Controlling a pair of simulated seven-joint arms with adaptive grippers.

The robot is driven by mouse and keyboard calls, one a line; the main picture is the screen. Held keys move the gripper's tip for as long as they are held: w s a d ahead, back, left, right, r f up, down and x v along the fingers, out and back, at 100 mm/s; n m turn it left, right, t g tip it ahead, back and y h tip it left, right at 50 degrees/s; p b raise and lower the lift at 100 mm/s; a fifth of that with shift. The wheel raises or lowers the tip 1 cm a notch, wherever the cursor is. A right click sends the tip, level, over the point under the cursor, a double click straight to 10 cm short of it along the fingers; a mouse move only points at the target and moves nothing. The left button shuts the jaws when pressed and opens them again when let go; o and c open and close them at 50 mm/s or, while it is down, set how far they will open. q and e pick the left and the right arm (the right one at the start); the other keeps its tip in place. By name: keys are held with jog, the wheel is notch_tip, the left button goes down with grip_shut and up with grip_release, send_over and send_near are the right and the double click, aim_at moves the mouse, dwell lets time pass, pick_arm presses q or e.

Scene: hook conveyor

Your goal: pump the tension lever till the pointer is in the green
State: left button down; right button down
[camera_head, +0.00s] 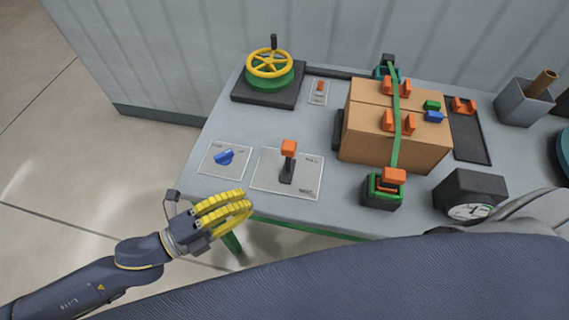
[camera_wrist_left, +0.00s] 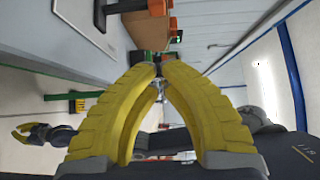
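The strap ratchet's lever has an orange handle (camera_head: 394,176) above a dark and green base (camera_head: 382,194) at the table's front edge. A green strap (camera_head: 396,115) runs from it over a cardboard box (camera_head: 362,133). A dark gauge with a white dial (camera_head: 472,211) stands to its right; its pointer is too small to read. My left gripper (camera_head: 247,199) is in front of the table's front left part, well left of the lever. Its yellow fingertips nearly meet in the left wrist view (camera_wrist_left: 158,66), with nothing seen between them. My right gripper (camera_wrist_left: 22,132) shows small in the left wrist view.
The table (camera_head: 331,204) also bears an orange-topped lever (camera_head: 288,149), a blue knob (camera_head: 224,156), a small switch (camera_head: 319,88) and a yellow handwheel (camera_head: 269,63). Orange clips lie on the box. A grey bin (camera_head: 519,104) stands at right. Bare tabletop lies left of the ratchet.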

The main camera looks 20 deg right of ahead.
aim_at(289, 158)
pick_arm(q)
jog(key=w+x, duration=0.2)
jog(key=x, duration=1.1)
jog(key=shift+w+a, duration=0.3)
jog(key=shift+a, duration=0.15)
jog(key=shift+w, duration=0.1)
jog(key=shift+w+d+r, duration=0.15)
jog(key=shift+w, duration=0.1)
jog(key=shift+n+y, duration=0.3)
